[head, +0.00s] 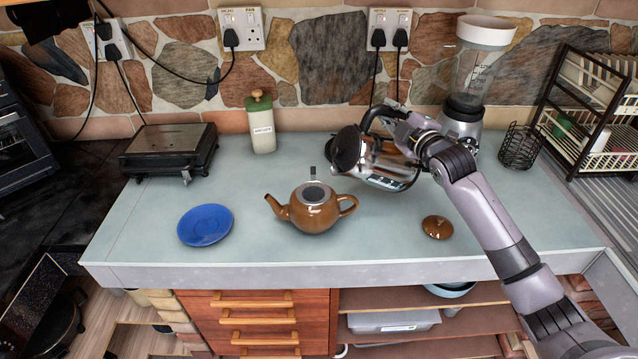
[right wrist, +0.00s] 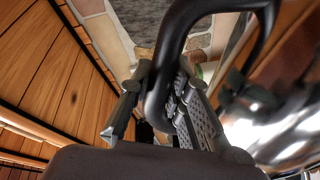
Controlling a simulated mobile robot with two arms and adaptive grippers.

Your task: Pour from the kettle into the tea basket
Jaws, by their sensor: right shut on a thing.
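The kettle (head: 388,168), shiny metal with black parts, is held tilted above the counter, right of and behind the brown teapot (head: 318,215). My right gripper (head: 408,128) is shut on its black handle; the handle also passes between the fingers in the right wrist view (right wrist: 160,108). The tea basket (head: 313,194), a grey round piece with a small upright tab, sits in the teapot's open top. The teapot stands upright, spout to the left. I cannot make out the kettle's spout or any water. My left gripper is not in view.
The brown teapot lid (head: 437,228) lies on the counter to the right. A blue plate (head: 205,225) lies left, with a black scale-like appliance (head: 170,150) behind it. A green-topped canister (head: 261,125), a blender (head: 466,110) and a wire basket (head: 520,146) stand at the back.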

